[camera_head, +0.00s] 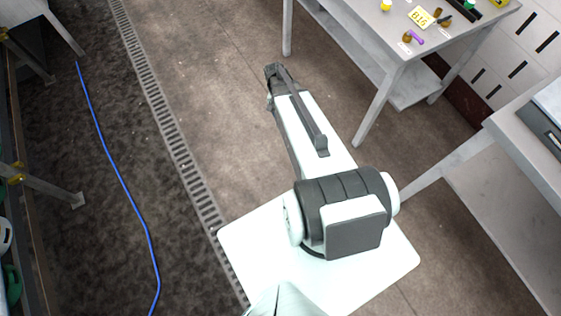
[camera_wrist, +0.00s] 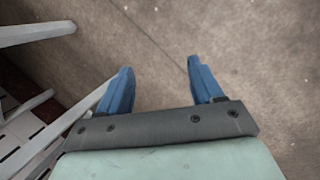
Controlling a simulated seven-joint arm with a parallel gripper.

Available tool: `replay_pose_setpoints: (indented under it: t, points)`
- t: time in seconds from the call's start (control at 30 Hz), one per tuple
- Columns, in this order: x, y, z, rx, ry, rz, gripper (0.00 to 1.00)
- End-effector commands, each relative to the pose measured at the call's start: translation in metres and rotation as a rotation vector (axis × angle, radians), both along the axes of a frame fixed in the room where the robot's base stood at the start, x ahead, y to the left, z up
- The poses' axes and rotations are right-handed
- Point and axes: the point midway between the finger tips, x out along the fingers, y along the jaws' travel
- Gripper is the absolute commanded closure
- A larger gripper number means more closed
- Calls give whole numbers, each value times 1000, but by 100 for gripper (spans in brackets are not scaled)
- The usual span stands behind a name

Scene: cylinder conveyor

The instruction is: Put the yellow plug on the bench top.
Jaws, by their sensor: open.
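A small yellow piece (camera_head: 386,5), which looks like the yellow plug, stands on the bench top (camera_head: 398,42) at the top of the head view, near the frame's edge. It is too small to make out in detail. My gripper (camera_wrist: 158,82) shows two blue fingers spread apart in the wrist view, with only bare floor between them. In the head view my arm reaches up the picture over the floor, left of the bench and apart from it. The fingers are not clearly seen there. The yellow piece is not visible in the wrist view.
A yellow card marked B16 (camera_head: 421,17), a purple piece (camera_head: 416,37) and several small brown pieces share the bench top. Another grey table (camera_head: 511,117) stands at the right. A blue hose (camera_head: 117,178) lies on the floor at left. The floor around my arm is clear.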

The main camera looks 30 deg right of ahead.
Motion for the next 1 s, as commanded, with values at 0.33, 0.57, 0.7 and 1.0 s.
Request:
replay_pose_setpoints:
  t: [0.33,0.57,0.7,1.0]
  points:
    - [-114,100,-55,157,134,290,34]
    - [-193,145,-74,257,219,462,34]
    - [-230,161,-79,305,259,540,34]
    - [-261,171,-82,345,292,606,34]
